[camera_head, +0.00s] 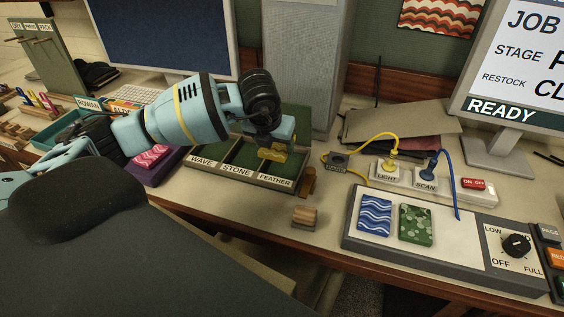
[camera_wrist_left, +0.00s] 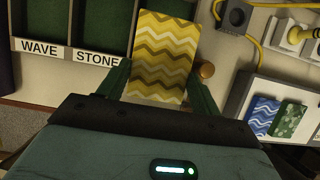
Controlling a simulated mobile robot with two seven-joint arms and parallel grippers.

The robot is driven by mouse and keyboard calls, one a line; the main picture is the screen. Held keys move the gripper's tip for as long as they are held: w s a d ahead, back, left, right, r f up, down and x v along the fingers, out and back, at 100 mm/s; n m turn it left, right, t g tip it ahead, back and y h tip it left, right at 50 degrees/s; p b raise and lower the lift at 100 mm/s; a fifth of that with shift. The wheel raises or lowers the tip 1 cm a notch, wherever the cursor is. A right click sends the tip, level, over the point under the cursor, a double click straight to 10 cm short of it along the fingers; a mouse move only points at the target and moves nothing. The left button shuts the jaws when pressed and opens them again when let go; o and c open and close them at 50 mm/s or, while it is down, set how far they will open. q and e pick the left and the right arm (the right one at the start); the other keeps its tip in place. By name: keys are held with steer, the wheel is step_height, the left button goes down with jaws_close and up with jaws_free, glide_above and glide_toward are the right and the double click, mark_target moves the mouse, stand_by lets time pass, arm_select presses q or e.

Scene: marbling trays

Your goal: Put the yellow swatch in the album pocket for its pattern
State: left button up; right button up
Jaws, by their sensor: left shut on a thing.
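My left gripper (camera_head: 274,146) is shut on the yellow swatch (camera_head: 272,154), which has pale and dark zigzag bands. The swatch also shows between the two fingers in the left wrist view (camera_wrist_left: 160,52). It is over the right end of the green-lined album (camera_head: 240,180), above the pocket labelled FEATHER; I cannot tell whether it touches the lining. In the left wrist view the album's WAVE and STONE pockets (camera_wrist_left: 98,25) look empty, and the swatch hides the FEATHER label. My right gripper is not in view.
A blue wavy swatch (camera_head: 375,215) and a green spotted swatch (camera_head: 416,225) lie on a pale panel (camera_head: 457,250) at right. A small wooden block (camera_head: 304,216) and yellow and blue cables (camera_head: 447,180) are nearby.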

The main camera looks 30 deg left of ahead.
arm_select(q)
steer(key=w, duration=0.2)
steer(key=w+a, duration=0.1)
steer(key=w, duration=0.2)
steer(key=shift+f, duration=0.1)
glide_toward(283, 168)
steer(key=shift+w+a+f, duration=0.2)
steer(key=shift+w+f, duration=0.3)
steer(key=shift+w, duration=0.25)
steer(key=shift+f, duration=0.9)
steer(key=shift+x, duration=1.45)
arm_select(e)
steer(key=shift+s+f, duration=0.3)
arm_select(q)
steer(key=shift+s+d+f, duration=0.1)
steer(key=shift+s+f, duration=0.05)
steer(key=shift+f, duration=0.1)
steer(key=o, duration=0.8)
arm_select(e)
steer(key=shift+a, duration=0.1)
